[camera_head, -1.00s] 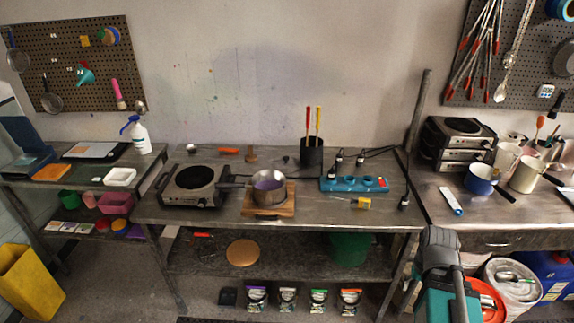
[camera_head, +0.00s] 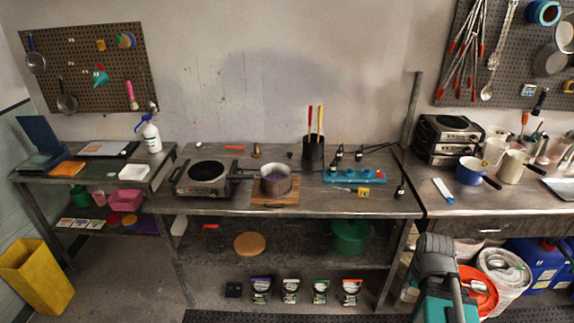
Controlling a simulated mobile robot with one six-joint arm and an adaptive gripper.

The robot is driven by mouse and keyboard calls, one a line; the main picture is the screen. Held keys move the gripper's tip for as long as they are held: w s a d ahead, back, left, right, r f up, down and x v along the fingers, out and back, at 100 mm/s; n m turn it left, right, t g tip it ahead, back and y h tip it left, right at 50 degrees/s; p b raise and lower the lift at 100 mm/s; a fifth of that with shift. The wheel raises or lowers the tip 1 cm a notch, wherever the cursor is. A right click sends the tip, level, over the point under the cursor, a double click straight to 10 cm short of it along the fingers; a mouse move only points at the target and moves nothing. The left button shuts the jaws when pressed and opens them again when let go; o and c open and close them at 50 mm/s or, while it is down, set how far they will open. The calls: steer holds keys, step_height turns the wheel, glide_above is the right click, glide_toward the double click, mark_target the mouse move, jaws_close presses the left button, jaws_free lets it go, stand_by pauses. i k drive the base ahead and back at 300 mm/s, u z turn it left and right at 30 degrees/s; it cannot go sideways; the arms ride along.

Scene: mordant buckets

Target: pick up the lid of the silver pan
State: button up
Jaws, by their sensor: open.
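A silver pan (camera_head: 276,188) stands on a wooden board (camera_head: 275,203) on the middle table, its dark handle pointing left towards the hot plate. Its top is open and something purple shows inside; no lid is seen on it. A round tan disc (camera_head: 249,244) lies on the shelf below; I cannot tell whether it is a lid. Round metal pieces (camera_head: 548,60) hang on the right pegboard, partly cut off. Part of my own arm shows at the lower right, in front of the tables; my gripper cannot be made out.
A hot plate (camera_head: 203,177) stands left of the pan. A black holder (camera_head: 313,153) with red and yellow handles and a blue rack (camera_head: 353,176) stand to its right. A blue pot (camera_head: 472,170) is on the right table. Several pouches stand on the floor below.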

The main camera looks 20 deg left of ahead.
mark_target(291, 159)
steer(key=u, duration=2.1)
steer(key=i, duration=1.65)
steer(key=z, duration=0.2)
